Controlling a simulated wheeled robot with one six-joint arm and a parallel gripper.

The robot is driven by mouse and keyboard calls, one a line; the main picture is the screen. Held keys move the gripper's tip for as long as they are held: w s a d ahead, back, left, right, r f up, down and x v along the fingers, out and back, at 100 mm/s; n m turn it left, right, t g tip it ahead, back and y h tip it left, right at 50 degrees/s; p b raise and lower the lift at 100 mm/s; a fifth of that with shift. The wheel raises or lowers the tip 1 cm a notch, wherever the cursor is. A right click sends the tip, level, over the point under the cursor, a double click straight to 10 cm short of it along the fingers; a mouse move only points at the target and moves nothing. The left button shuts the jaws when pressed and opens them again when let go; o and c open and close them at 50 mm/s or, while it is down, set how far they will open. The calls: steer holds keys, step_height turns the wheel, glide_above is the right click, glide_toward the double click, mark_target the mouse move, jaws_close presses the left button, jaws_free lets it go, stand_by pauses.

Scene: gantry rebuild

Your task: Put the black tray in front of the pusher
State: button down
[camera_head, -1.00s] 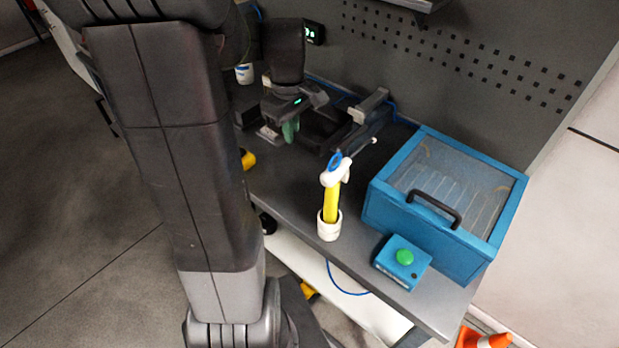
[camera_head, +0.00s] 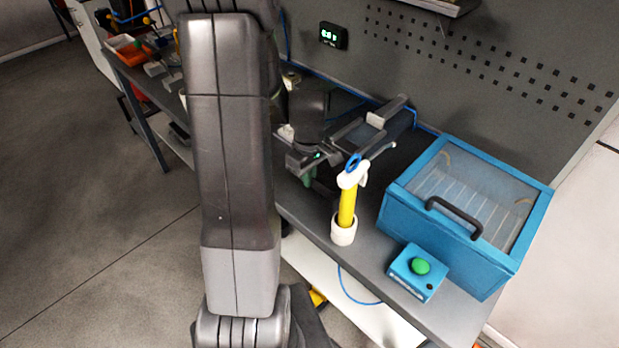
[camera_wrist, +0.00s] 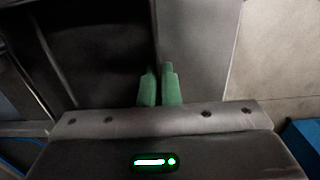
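The black tray (camera_wrist: 100,45) fills the upper left of the wrist view. Its rim runs between the green fingertips of my gripper (camera_wrist: 159,88), which are close together on it. In the head view my gripper (camera_head: 308,180) is over the bench, left of the yellow-handled tool, and my arm hides part of this area. The tray is mostly hidden there, dark against the dark bench. The pusher (camera_head: 378,120), a grey rail device with a rod, lies at the back of the bench, behind and right of my gripper.
A yellow-handled tool (camera_head: 347,208) stands in a white cup (camera_head: 344,233) close right of my gripper. A blue box (camera_head: 425,212) with a clear lid and a blue button box (camera_head: 404,283) with a green button take the right end. A pegboard wall (camera_head: 450,60) stands behind.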

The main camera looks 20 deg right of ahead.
steer(key=shift+f, duration=0.55)
steer(key=shift+f, duration=0.25)
steer(key=c, duration=1.6)
jaws_free()
steer(key=shift+r, duration=0.1)
steer(key=shift+c, duration=0.2)
steer(key=shift+r, duration=0.1)
step_height(320, 180, up, 12)
steer(key=shift+b, duration=0.3)
steer(key=shift+r, duration=0.1)
